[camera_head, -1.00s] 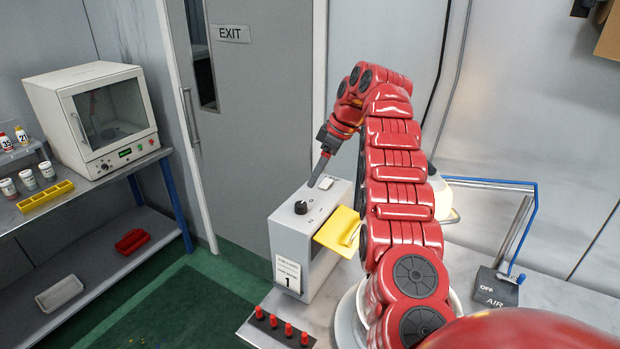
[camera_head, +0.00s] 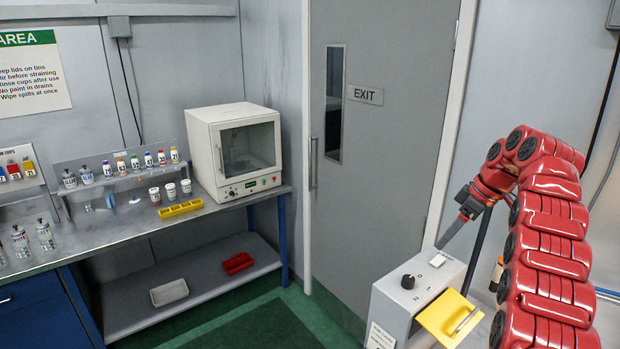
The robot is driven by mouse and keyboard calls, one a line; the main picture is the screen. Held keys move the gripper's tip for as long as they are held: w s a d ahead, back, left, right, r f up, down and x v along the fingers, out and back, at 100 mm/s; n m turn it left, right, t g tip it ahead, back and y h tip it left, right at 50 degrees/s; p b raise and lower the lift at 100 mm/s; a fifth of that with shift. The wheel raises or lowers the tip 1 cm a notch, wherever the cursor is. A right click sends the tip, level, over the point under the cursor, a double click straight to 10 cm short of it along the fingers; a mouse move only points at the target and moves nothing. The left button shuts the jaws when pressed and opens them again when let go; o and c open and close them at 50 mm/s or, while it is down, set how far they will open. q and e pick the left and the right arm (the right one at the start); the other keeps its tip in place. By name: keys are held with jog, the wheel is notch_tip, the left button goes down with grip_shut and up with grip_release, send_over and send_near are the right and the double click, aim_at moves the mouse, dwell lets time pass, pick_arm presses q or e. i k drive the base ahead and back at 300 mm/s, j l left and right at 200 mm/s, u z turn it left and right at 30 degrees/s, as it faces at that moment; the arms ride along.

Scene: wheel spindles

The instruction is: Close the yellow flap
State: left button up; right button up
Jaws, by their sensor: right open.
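The yellow flap (camera_head: 440,322) stands out open from the side of a grey box (camera_head: 392,312) at the bottom right. It has a pale handle on its face. The box top carries a black knob and a white button. My right gripper (camera_head: 443,243) comes down from the red arm and is above and behind the box's far end, apart from the flap. It holds nothing that I can see; its fingertips are small and dark here. My left gripper is out of view.
A metal bench (camera_head: 128,222) with a white oven (camera_head: 235,152), small bottles, cups and a yellow tray (camera_head: 181,209) stands at left. A lower shelf holds a red tray (camera_head: 237,263) and a white tray (camera_head: 169,292). A grey exit door (camera_head: 375,190) is behind. Green floor lies between bench and box.

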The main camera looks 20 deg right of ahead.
aim_at(451, 316)
jog(key=k+j, duration=0.8)
jog(key=j, duration=0.1)
